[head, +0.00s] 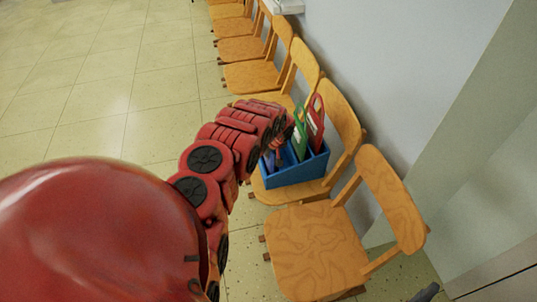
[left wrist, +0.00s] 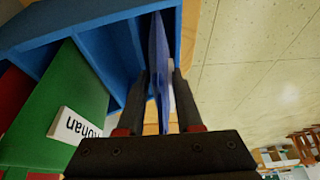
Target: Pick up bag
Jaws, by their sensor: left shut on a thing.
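A blue box (head: 298,174) with compartments stands on a wooden chair seat. Its blue wall also shows in the left wrist view (left wrist: 98,42). My left gripper (head: 284,130) reaches in over the left side of the box, its fingertips mostly hidden by the arm. In the left wrist view my left gripper (left wrist: 161,88) is shut on a thin blue bag (left wrist: 160,60), which stands between the fingers at the box's end compartment. Its lower part is hidden. A green bag (head: 299,135) and a red bag (head: 315,122) stand upright in the box. My right gripper is not in view.
An empty wooden chair (head: 310,245) stands nearer me, and more chairs (head: 250,75) line the wall (head: 390,60). The tiled floor (head: 110,90) on the left is clear.

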